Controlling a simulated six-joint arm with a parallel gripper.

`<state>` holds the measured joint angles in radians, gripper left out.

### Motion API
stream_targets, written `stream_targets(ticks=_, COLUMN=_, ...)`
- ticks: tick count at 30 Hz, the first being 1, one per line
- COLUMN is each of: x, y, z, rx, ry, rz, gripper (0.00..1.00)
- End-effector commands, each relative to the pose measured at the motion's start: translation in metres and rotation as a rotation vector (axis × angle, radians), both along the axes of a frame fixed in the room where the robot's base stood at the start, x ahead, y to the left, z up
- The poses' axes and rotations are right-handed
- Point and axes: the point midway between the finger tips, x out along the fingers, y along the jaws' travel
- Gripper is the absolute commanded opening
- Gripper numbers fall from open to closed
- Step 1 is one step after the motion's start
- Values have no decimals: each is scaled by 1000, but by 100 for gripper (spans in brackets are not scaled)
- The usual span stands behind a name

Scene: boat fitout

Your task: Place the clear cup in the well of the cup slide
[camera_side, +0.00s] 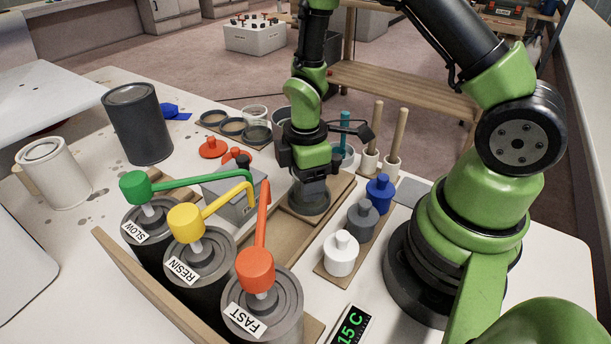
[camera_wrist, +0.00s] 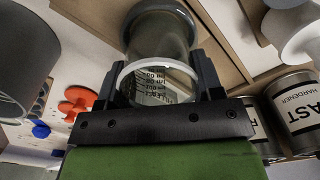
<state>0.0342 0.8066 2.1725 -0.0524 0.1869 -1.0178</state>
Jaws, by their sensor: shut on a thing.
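The clear cup (camera_wrist: 160,75) shows between my fingers in the wrist view, with a pale rim and dark graduation marks. My gripper (camera_wrist: 158,88) is shut on it. In the side view my gripper (camera_side: 311,180) points down over the wooden cup slide (camera_side: 288,234), and the cup (camera_side: 309,203) looks smoky grey below the fingers. The cup is at or just above the slide; I cannot tell whether its base touches the well. The well is hidden behind the cup and gripper.
Three pump cans stand at front left: green (camera_side: 134,187), yellow (camera_side: 185,222) and orange (camera_side: 255,270), spouts reaching toward the slide. A grey block (camera_side: 232,195) stands left of the slide. White (camera_side: 341,254), grey (camera_side: 362,222) and blue (camera_side: 380,193) bottles stand to its right.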

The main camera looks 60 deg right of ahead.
Motion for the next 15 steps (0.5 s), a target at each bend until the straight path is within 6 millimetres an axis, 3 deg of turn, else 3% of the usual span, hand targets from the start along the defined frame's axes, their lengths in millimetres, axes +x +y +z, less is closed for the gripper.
stream_targets(ticks=7, x=0, y=0, z=-3, rx=0, ry=1, rz=0, gripper=38)
stream_targets(ticks=8, x=0, y=0, z=-3, rx=0, ry=1, rz=0, gripper=65)
stream_targets(ticks=10, x=0, y=0, z=-2, rx=0, ry=0, rz=0, gripper=81)
stream_targets(ticks=11, x=0, y=0, z=-2, rx=1, ry=1, rz=0, gripper=86)
stream_targets(ticks=15, x=0, y=0, z=-2, rx=1, ry=1, rz=0, gripper=86)
